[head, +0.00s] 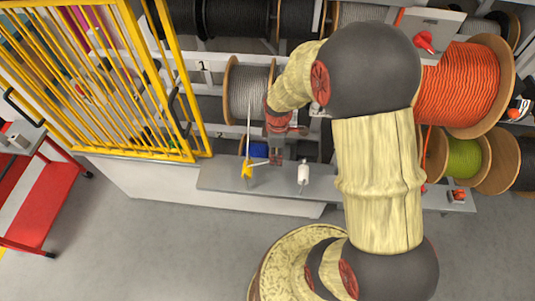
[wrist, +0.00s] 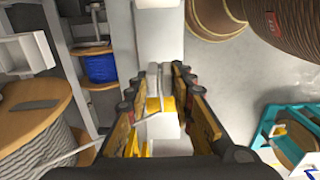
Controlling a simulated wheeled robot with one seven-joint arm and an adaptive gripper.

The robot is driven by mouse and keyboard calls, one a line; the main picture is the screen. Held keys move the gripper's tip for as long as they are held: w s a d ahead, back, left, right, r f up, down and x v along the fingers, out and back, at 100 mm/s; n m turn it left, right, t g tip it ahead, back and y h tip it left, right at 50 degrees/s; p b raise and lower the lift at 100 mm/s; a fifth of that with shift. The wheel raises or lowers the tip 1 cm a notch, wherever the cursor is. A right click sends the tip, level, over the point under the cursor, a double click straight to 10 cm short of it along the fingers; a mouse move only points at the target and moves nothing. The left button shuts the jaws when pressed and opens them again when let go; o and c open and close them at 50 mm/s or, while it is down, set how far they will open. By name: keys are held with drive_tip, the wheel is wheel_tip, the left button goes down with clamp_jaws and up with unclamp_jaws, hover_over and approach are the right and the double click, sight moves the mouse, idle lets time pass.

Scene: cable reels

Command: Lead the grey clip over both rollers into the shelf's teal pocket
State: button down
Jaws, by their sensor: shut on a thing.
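My gripper (head: 276,156) is above the grey shelf ledge, between a yellow guide (head: 247,171) on its left and a white roller (head: 303,174) on its right. In the wrist view its fingers (wrist: 157,88) are closed in on a narrow grey piece (wrist: 159,78), which looks like the grey clip. The grey cable (wrist: 92,145) runs from the grey reel (head: 249,92) towards the jaws. Yellow parts show between and below the fingers. A teal frame (wrist: 268,128) shows at the right of the wrist view; I cannot tell if it is the pocket.
A blue reel (wrist: 101,68) stands left in the wrist view. Orange (head: 460,88) and green (head: 464,158) reels are right of my arm. A yellow barred gate (head: 125,85) and a red cart (head: 40,205) are at left. The floor in front is clear.

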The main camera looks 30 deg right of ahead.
drive_tip(key=s+d, duration=1)
drive_tip(key=d, duration=0.5)
drive_tip(key=shift+s+p, duration=0.2)
drive_tip(key=shift+p, duration=0.15)
